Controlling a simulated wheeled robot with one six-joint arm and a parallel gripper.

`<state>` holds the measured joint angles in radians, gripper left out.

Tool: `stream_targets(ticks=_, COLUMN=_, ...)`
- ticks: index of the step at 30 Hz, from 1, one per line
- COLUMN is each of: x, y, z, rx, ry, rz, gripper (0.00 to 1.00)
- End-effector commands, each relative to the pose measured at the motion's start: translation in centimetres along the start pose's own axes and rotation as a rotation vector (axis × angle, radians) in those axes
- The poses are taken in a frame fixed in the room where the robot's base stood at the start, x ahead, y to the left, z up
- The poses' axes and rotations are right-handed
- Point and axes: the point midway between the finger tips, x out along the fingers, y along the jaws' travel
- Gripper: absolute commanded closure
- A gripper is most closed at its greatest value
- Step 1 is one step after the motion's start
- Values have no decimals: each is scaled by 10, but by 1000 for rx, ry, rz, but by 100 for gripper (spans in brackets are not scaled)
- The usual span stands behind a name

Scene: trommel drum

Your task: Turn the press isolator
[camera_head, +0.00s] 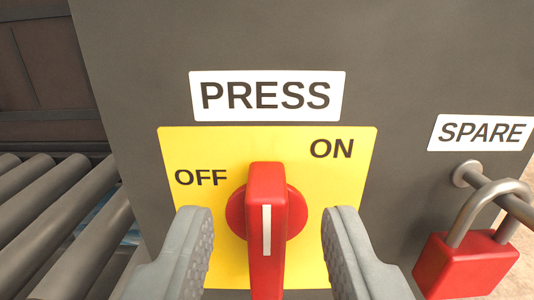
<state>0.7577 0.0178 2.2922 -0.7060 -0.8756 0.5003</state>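The press isolator's red handle (265,185) stands out from a yellow plate (185,148) under a white label that reads PRESS (265,95). The plate is marked OFF at the left and ON at the upper right. The handle is vertical in the picture, and a white line runs down its face. My gripper (268,230) is open, with one grey finger on each side of the handle. A gap shows between each finger and the handle. The lower end of the handle runs out of the picture.
At the right, a red padlock (465,268) hangs on a metal bar under a label that reads SPARE (482,132), close to my right finger. Grey rollers (60,205) lie at the left, beside the dark grey panel (130,60).

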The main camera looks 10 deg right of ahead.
Motion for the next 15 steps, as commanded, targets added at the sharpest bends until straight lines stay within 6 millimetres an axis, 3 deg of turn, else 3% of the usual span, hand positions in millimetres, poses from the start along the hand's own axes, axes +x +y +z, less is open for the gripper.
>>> stream_targets(ticks=6, x=22, y=0, z=0, rx=-1, ry=0, rz=-1, gripper=63)
stream_targets(ticks=15, x=26, y=0, z=0, rx=0, ry=0, rz=0, gripper=63)
